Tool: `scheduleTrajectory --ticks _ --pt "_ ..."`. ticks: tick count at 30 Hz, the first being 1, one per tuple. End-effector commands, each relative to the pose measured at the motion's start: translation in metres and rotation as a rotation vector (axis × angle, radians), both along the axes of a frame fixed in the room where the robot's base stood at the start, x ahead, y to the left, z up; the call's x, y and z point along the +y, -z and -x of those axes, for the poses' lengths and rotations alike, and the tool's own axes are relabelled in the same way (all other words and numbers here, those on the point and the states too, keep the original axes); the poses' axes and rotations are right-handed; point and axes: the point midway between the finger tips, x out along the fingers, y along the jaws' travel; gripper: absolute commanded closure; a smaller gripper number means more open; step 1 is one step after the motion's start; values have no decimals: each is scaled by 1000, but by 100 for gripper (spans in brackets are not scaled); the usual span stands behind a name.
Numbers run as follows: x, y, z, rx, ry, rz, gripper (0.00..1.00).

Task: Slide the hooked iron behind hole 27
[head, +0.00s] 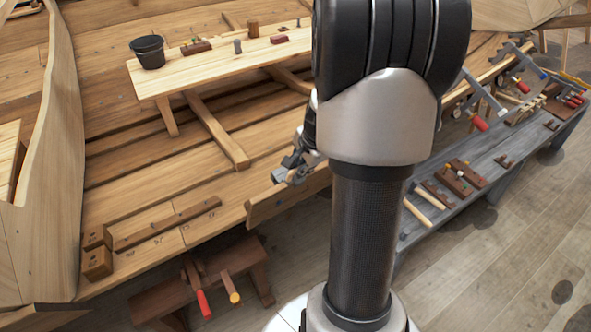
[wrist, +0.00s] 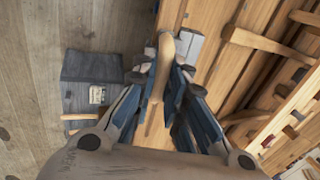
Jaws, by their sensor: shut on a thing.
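My gripper (head: 294,166) is beside the hull plank's (head: 288,198) free end in the head view, partly behind my arm. In the wrist view my gripper (wrist: 164,75) is shut, its blue fingers on both sides of a pale wooden round-ended piece (wrist: 166,50). A light grey block (wrist: 188,44) shows just right of it; together they look like the hooked iron, but its hook is not clear. Small dark marks, some like numbers, run along the hull planking (head: 150,245). I cannot read which one is hole 27.
A board with a black bucket (head: 149,52) and small tools lies across the hull. A grey bench (head: 470,165) with clamps and blocks stands right. A low wooden stool (head: 165,297) with red- and yellow-handled tools stands in front. Open floor is at lower right.

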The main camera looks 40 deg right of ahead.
Motion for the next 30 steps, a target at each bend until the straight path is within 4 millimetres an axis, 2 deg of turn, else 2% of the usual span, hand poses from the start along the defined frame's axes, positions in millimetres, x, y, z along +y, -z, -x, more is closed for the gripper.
scheduleTrajectory --ticks 16,30 --pt "-6 0 1 0 1 3 100" --pt "-38 0 7 -1 3 2 100"
